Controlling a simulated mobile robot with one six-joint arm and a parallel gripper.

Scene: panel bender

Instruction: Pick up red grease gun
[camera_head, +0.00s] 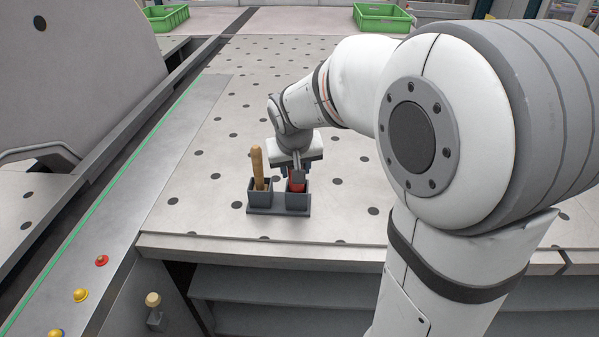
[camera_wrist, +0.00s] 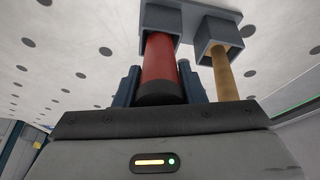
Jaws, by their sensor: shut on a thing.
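The red grease gun (camera_head: 296,185) stands in the right cup of a grey two-cup holder (camera_head: 265,210) on the perforated table. In the wrist view the red grease gun (camera_wrist: 160,62) shows as a red cylinder with a black end, its other end inside a cup of the holder (camera_wrist: 165,18). My gripper (camera_head: 297,174) is over the right cup, with its fingers on both sides of the red body. In the wrist view my gripper (camera_wrist: 157,88) is shut on it. The part of the gun inside the cup is hidden.
A wooden handle (camera_head: 258,168) stands upright in the left cup, close beside my gripper; it also shows in the wrist view (camera_wrist: 224,75). Green crates (camera_head: 381,17) stand at the far edge. The table around the holder is clear. Red and yellow buttons (camera_head: 102,260) sit at the left front.

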